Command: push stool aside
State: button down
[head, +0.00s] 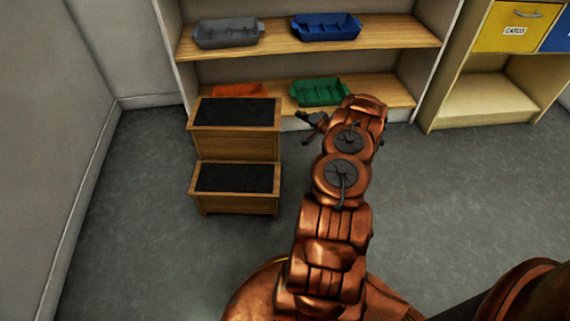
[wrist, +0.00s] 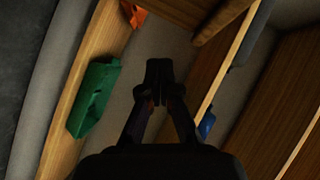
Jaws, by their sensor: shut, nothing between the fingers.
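The stool (head: 235,150) is a wooden two-step stool with black treads. In the head view it stands on the floor in front of the left part of the shelf, left of my arm. My gripper (head: 308,129) is just right of the stool's upper step, with a small gap showing between them. In the wrist view my gripper (wrist: 158,70) has its fingertips together with nothing between them. A brown edge at the top of the wrist view may be part of the stool; I cannot tell.
The open shelf (head: 385,32) behind holds grey (head: 228,32), blue (head: 326,27), orange (head: 238,91) and green (head: 319,92) trays. A cabinet with a yellow drawer (head: 508,27) stands at right. A wall (head: 30,120) is at left. Floor (head: 130,200) is clear left of the stool.

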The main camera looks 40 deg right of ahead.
jog(key=s+a+f+m+t+y+b, duration=0.1)
jog(key=s+a+f+y+b, duration=0.15)
jog(key=s+f, duration=0.55)
jog(key=s+a+f+m+t+y+b, duration=0.1)
jog(key=s+a+f+m+t+b, duration=0.25)
jog(key=f, duration=0.65)
jog(key=w+a+n+g+b, duration=0.2)
jog(key=w+a+b, duration=0.2)
jog(key=w, duration=0.6)
jog(key=shift+w+r+b, duration=0.25)
jog(key=shift+r+b, duration=0.05)
jog(key=shift+b, duration=0.35)
